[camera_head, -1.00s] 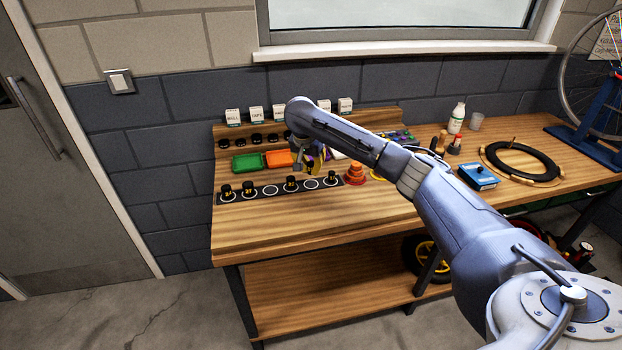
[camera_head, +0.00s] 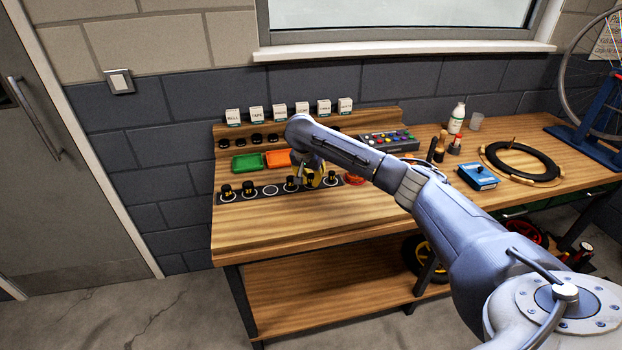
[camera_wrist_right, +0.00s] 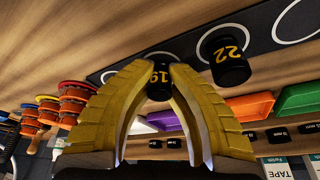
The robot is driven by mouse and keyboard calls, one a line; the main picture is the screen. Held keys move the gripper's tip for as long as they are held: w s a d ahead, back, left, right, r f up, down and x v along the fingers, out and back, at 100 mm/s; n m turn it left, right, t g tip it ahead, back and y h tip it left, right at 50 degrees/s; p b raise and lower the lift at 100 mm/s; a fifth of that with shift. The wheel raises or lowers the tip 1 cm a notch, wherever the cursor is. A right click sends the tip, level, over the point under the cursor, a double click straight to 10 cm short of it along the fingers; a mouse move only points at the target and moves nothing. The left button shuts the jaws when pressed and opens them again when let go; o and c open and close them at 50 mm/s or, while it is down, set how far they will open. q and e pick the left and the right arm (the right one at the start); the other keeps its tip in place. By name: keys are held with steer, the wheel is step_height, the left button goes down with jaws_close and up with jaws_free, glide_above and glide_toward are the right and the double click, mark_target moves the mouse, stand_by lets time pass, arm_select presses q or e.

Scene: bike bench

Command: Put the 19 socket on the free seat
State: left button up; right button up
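The 19 socket (camera_wrist_right: 159,80) is black with a yellow number and sits between the fingertips of my right gripper (camera_wrist_right: 159,70), which touch its sides. In the head view this gripper (camera_head: 314,180) is low over the right part of the black socket strip (camera_head: 262,194), beside the 22 socket (camera_head: 291,183). The 22 socket also shows right of the 19 in the wrist view (camera_wrist_right: 225,60). A bare white seat ring (camera_head: 270,191) lies left of the 22. The seat under the 19 is hidden; I cannot tell whether the socket rests on it. My left gripper is out of view.
Two more sockets (camera_head: 238,188) stand at the strip's left end. Green (camera_head: 247,162) and orange (camera_head: 277,159) trays lie behind the strip. The bench front (camera_head: 290,232) is clear.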

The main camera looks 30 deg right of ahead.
steer(key=shift+o, duration=0.8)
steer(key=shift+r, duration=0.25)
steer(key=v, duration=1.2)
steer(key=shift+w, duration=0.15)
